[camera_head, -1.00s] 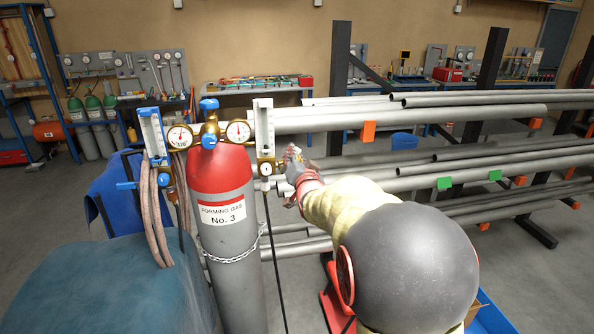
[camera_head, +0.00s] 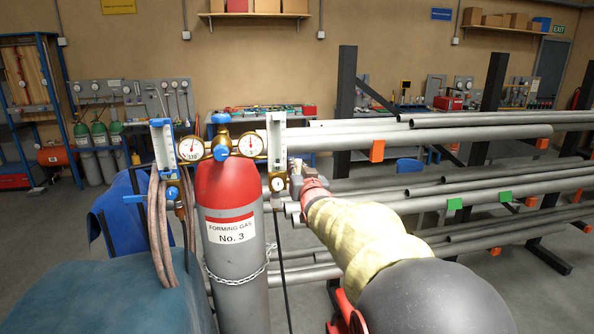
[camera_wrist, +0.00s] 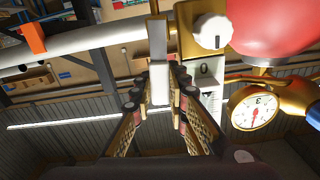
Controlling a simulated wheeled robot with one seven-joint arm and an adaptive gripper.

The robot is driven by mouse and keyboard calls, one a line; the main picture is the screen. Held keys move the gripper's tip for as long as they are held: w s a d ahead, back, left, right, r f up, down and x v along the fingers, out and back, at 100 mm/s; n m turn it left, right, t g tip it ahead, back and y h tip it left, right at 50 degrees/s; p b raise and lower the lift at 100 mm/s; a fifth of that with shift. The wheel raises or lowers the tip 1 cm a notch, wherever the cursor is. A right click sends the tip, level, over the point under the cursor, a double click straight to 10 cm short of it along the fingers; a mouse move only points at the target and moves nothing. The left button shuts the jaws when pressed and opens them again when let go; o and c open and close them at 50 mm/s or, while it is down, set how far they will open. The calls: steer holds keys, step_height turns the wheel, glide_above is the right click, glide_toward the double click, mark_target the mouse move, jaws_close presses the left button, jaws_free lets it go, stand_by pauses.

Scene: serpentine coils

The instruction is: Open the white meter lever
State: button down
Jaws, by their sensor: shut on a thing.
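The white meter (camera_head: 276,140) stands upright at the right end of the brass regulator on the red-topped forming gas cylinder (camera_head: 232,262). Its round white knob (camera_head: 277,184) sits low on the meter, and also shows in the wrist view (camera_wrist: 212,30). In the wrist view the white lever (camera_wrist: 159,78) runs between the two fingers of my gripper (camera_wrist: 160,98), which is shut on it. In the head view my gripper (camera_head: 296,180) is just right of the knob and hides the lever.
A second meter with blue fittings (camera_head: 163,145) stands left, with hoses below. Two gauges (camera_head: 191,148) (camera_head: 250,144) sit between the meters. A rack of grey pipes (camera_head: 460,135) lies behind and right of my arm. A chain (camera_head: 240,277) circles the cylinder.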

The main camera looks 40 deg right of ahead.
steer(key=shift+f, duration=0.1)
steer(key=c, duration=1.7)
jaws_free()
steer(key=shift+v, duration=4.05)
steer(key=shift+w, duration=0.1)
